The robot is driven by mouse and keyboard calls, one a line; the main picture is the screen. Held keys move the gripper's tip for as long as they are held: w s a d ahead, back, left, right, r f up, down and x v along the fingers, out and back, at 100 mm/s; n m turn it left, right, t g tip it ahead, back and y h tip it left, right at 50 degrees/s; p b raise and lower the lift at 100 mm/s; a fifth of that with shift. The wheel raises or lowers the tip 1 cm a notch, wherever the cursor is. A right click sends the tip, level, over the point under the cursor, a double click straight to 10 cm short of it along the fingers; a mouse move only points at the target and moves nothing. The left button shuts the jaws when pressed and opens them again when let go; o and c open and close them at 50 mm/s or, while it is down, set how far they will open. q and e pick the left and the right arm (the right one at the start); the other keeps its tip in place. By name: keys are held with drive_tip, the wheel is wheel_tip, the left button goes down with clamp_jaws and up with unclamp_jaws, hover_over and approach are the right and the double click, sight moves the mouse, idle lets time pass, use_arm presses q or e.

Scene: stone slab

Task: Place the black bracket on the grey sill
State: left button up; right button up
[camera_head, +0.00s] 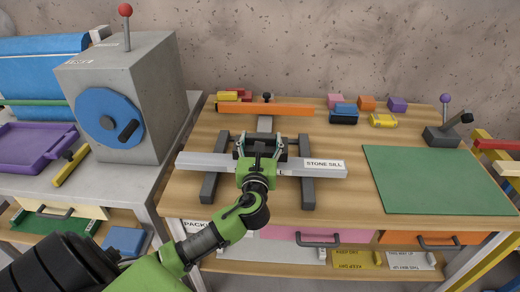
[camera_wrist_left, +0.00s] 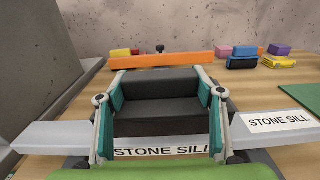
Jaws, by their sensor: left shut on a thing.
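The grey sill (camera_head: 200,162) is a long light bar with "STONE SILL" labels. It lies across dark supports on the wooden bench. My left gripper (camera_head: 261,144) is over the middle of the sill and hides part of it. It is shut on the black bracket (camera_wrist_left: 158,104), a dark stepped block between the two fingers in the left wrist view. The sill (camera_wrist_left: 52,136) shows on both sides of the fingers there, with a label just below the bracket. I cannot tell whether the bracket touches the sill. My right gripper is not in view.
An orange bar (camera_head: 266,109) lies behind the sill. Several small coloured blocks stand along the back. A green mat (camera_head: 435,180) lies bare on the right, near a lever box (camera_head: 441,136). A grey machine with a blue disc (camera_head: 108,117) stands on the left.

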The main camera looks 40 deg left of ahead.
use_arm(q)
drive_tip(key=f, duration=0.3)
drive_tip(key=shift+a+f, duration=0.2)
drive_tip(key=shift+a, duration=0.05)
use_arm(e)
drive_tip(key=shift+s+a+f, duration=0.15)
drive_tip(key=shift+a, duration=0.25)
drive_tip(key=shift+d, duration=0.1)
use_arm(q)
drive_tip(key=shift+f, duration=0.1)
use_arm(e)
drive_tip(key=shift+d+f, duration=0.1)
use_arm(q)
drive_tip(key=shift+f+b, duration=0.35)
drive_tip(key=shift+f, duration=0.2)
drive_tip(key=o, duration=1.1)
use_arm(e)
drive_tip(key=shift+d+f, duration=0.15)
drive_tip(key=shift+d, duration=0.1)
